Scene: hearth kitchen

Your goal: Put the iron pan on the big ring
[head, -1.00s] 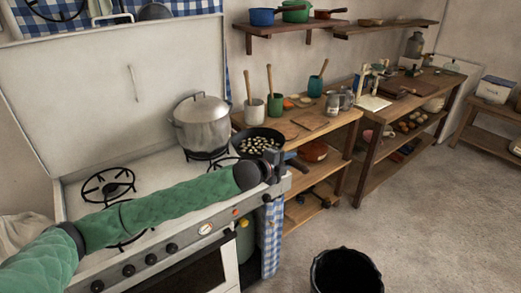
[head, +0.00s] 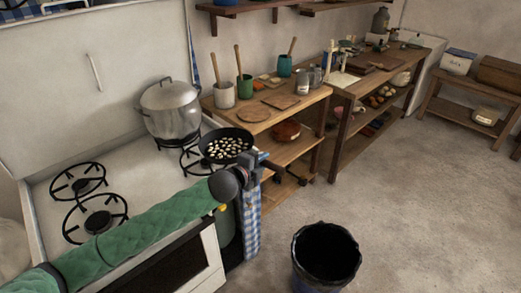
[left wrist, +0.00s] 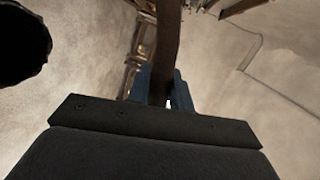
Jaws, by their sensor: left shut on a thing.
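The iron pan (head: 226,146) is black and round, with several small pale pieces in it. It is at the stove's right edge, partly over the ring (head: 192,158) there; I cannot tell if it touches. My left gripper (head: 263,161) is shut on the pan's handle, at the stove's front right corner. In the left wrist view the dark handle (left wrist: 165,50) runs between the blue fingers. Two bare rings show on the left of the hob, a back one (head: 78,181) and a front one (head: 96,217). Which ring is biggest is unclear. My right gripper is out of view.
A lidded metal pot (head: 170,112) stands on the hob behind the pan. The raised stove lid (head: 75,75) is behind the hob. A wooden shelf table (head: 285,112) with pots and boards stands to the right. A black bucket (head: 325,258) is on the floor.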

